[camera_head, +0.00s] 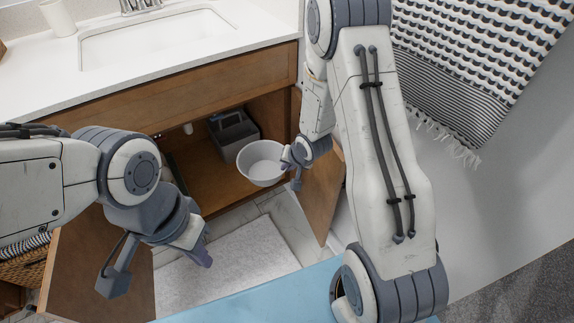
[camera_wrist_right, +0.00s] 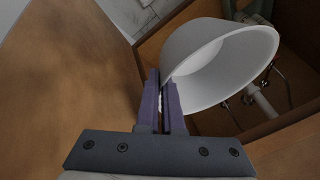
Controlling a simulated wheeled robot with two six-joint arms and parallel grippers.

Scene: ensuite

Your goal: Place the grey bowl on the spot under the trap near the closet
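The light grey bowl (camera_head: 262,170) is in the opening of the vanity cabinet in the head view. My right gripper (camera_head: 289,163) is at its right side. In the right wrist view, my right gripper's fingers (camera_wrist_right: 162,101) are close together on the near rim of the bowl (camera_wrist_right: 200,65), which looks tilted there. The trap pipe (camera_wrist_right: 263,104) shows behind the bowl inside the cabinet. My left gripper (camera_head: 158,268) is open and empty, left of the opening and above the floor mat. The exact spot under the trap cannot be made out.
A dark grey caddy (camera_head: 233,133) stands inside on the cabinet floor (camera_head: 205,190), behind the bowl. The open right door (camera_head: 322,195) is close to my right gripper; the left door (camera_head: 85,265) is near my left. A white mat (camera_head: 225,267) covers floor in front.

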